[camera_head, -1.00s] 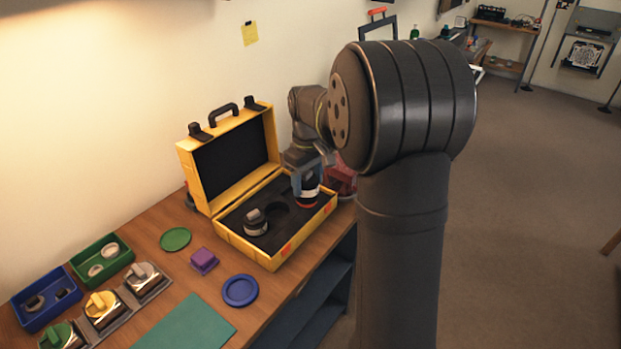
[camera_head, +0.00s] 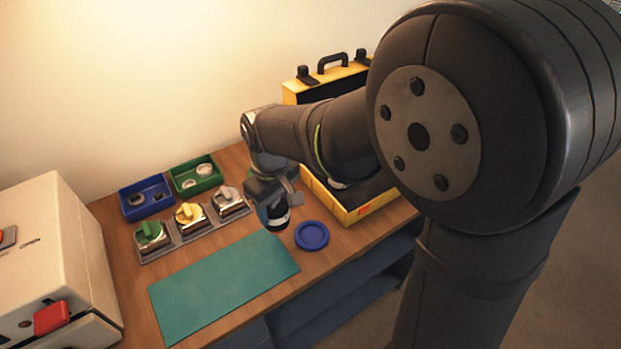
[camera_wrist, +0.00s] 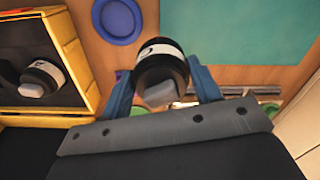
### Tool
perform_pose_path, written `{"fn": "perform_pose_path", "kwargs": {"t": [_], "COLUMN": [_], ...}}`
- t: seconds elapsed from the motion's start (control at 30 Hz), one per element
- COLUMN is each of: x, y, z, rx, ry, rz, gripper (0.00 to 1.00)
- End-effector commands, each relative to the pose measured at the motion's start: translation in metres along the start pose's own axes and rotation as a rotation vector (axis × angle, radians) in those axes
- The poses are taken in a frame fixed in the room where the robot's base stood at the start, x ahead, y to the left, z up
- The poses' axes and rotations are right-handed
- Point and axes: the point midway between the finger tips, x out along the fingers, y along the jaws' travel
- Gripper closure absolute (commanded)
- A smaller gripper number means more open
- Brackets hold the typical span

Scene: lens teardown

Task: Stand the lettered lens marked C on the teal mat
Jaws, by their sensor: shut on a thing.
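My gripper (camera_head: 268,207) is shut on a black lens with a white band (camera_head: 279,222), held above the table between the teal mat and the blue round dish. In the wrist view the lens (camera_wrist: 160,68) sits between the two blue fingers; part of a dark mark shows on its white band, but I cannot read the letter. The teal mat (camera_head: 222,287) lies flat and bare on the table, left of and below the gripper. It also shows in the wrist view (camera_wrist: 240,32) at the upper right.
The blue dish (camera_head: 312,236) lies right of the mat. The open yellow case (camera_head: 352,211) stands behind it; another lens (camera_wrist: 42,78) sits in its foam. Blue (camera_head: 124,207) and green (camera_head: 219,174) bins and a row of knobbed blocks (camera_head: 190,217) stand behind the mat. A white machine (camera_head: 60,250) stands at left.

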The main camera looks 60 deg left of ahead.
Motion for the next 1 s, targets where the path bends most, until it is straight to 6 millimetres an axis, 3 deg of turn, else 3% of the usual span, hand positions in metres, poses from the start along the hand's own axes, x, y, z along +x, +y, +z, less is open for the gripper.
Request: {"fn": "perform_pose_path", "kwargs": {"t": [0.1,0.3,0.47,1.0], "x": [0.004,0.008,0.014,0.057], "y": [-0.032,-0.059,-0.064,-0.063], "z": [0.001,0.004,0.005,0.005], "rx": [-0.045,-0.079,-0.085,-0.084], "ry": [0.0,0.001,0.0,0.001], "rz": [0.0,0.0,0.0,0.0], "gripper": [0.66,0.66,0.66,0.66]}}
